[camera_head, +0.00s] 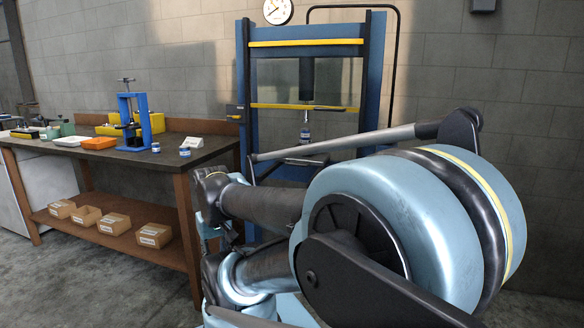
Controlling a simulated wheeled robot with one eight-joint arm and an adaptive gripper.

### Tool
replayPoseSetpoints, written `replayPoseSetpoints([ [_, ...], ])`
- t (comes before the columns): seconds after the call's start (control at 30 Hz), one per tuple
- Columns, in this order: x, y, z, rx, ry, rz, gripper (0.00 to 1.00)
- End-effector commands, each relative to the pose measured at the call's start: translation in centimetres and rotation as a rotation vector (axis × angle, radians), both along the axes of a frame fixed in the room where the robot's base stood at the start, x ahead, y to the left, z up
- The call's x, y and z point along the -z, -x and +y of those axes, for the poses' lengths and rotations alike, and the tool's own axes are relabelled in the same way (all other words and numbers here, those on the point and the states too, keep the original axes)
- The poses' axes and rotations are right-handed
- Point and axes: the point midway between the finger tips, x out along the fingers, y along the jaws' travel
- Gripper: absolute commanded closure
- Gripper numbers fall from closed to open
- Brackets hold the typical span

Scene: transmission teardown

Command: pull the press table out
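A tall press with a blue upright frame (376,75) and yellow-edged crossbars stands against the wall, right of the bench. Its dark ram (306,80) hangs in the middle, above a small blue-and-white cylindrical part (305,133). The press table (304,160) looks like the dark flat plate low between the uprights. Only part of it shows, as my light-blue and black arm covers the lower right of the press. I cannot make out my gripper's fingers in this view. Whether anything touches the table is hidden.
A workbench (203,152) stands left of the press. Grey floor (100,285) before the bench is clear.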

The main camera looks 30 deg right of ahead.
Motion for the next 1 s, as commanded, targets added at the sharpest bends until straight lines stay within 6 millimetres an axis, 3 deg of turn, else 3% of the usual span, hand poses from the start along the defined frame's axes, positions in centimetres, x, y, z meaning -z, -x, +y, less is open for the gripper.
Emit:
replayPoseSetpoints([
  [0.1,-0.6,0.2,-0.6,0.002,0.017,-0.028,0.71],
  [0.27,-1.3,-3.1,-3.5,-0.001,0.121,-0.108,0.71],
  [0.6,-5.8,-12.2,-15.6,-0.074,0.545,-0.318,0.71],
  [0.8,-9.1,-15.9,-22.3,-0.165,0.818,-0.374,0.71],
  [1.0,-12.2,-18.5,-27.7,-0.288,1.08,-0.379,0.71],
])
